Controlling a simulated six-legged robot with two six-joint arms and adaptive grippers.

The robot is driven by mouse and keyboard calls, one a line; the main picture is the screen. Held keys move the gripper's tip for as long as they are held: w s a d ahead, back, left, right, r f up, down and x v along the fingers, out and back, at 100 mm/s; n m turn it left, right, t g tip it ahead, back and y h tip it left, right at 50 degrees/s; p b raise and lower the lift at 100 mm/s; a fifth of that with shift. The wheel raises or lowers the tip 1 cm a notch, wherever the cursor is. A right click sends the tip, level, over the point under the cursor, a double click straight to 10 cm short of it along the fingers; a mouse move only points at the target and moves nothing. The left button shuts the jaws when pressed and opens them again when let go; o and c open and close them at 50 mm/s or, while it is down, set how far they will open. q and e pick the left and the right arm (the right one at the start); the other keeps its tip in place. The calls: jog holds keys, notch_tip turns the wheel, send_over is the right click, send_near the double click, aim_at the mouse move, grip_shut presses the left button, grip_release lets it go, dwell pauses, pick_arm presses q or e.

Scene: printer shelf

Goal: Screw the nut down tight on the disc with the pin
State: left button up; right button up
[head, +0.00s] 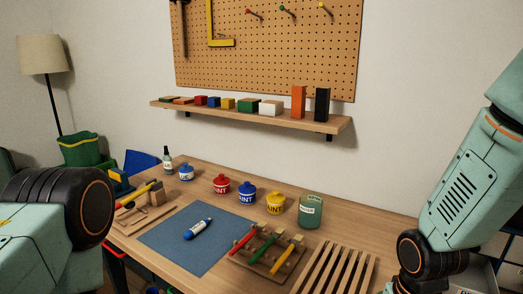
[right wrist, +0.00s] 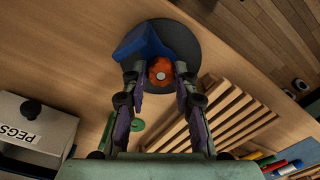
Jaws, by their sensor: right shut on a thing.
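In the right wrist view, a dark grey round disc (right wrist: 188,42) is on the wooden table. An orange nut (right wrist: 160,64) is over the disc, with a small pale spot at its middle that may be the pin's tip. My right gripper (right wrist: 160,75) is shut on the nut, one finger on each side. How far down the nut is on the pin cannot be told from this angle. The disc, the nut and my right gripper do not show in the head view. My left gripper is out of view; only part of its arm shows.
A blue piece (right wrist: 144,42) overlaps the disc beside the nut. A slatted wooden rack (right wrist: 225,115) is close by on the right. A box marked PEGS (right wrist: 35,125) is at left. A blue mat (head: 165,237) and paint pots (head: 247,194) are farther along the table.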

jog(key=shift+c, duration=0.5)
jog(key=m, duration=0.3)
jog(key=shift+m+p, duration=0.3)
jog(key=shift+p, duration=0.1)
jog(key=shift+c, duration=0.2)
jog(key=m, duration=0.6)
jog(key=shift+w+m, duration=0.1)
jog(key=shift+m, duration=0.2)
jog(key=m, duration=0.7)
jog(key=o, duration=0.6)
jog(key=shift+o, duration=0.2)
